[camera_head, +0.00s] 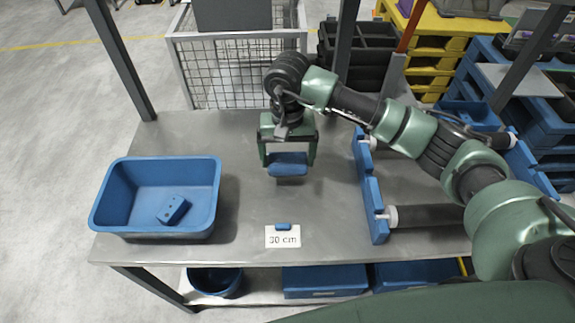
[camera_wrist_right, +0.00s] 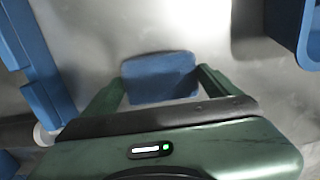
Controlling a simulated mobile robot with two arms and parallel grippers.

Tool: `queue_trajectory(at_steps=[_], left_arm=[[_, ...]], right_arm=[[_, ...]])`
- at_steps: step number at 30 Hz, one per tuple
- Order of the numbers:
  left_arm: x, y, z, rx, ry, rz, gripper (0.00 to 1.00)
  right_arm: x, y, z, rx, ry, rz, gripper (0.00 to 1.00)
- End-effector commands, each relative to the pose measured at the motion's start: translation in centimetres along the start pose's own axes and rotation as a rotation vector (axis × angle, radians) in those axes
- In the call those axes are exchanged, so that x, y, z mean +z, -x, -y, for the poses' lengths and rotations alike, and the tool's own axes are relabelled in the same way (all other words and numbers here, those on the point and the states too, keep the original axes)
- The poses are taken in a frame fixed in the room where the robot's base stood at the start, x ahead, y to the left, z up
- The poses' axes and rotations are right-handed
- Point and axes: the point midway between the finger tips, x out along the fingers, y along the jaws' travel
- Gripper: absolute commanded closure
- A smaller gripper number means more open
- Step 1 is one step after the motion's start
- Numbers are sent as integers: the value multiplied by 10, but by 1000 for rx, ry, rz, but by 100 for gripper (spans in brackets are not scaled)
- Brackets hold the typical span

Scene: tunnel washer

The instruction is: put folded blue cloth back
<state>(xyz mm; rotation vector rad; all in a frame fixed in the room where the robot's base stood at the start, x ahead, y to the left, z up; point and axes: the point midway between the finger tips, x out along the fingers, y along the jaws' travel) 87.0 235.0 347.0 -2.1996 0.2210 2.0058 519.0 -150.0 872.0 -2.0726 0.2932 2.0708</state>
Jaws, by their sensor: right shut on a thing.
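The folded blue cloth (camera_head: 288,170) is between the fingers of my right gripper (camera_head: 288,165), over the middle of the metal table. In the right wrist view the cloth (camera_wrist_right: 160,78) spans the gap between the two green fingers of the gripper (camera_wrist_right: 162,88), which is shut on it. A shadow shows just below the cloth in the head view; I cannot tell how far it is above the table. My left gripper is not in view.
A blue bin (camera_head: 155,225) holding a small blue block (camera_head: 173,210) stands on the table's left. A "30 cm" label (camera_head: 283,236) with a small blue piece lies near the front edge. A blue rack with rollers (camera_head: 376,210) stands right. The metal table (camera_head: 250,200) is bare around the gripper.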

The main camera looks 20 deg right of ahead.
Motion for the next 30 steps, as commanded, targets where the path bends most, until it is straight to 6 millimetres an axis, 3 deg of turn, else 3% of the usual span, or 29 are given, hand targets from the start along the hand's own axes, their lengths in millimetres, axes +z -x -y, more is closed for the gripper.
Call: queue_trajectory(at_steps=[10,22,23,30], left_arm=[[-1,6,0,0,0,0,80],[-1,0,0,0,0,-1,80],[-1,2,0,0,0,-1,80],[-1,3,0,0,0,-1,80]], right_arm=[[1,-41,1,-1,1,3,48],[0,-48,0,-1,1,0,48],[0,-46,0,-1,1,0,2],[0,-46,0,0,1,1,0]])
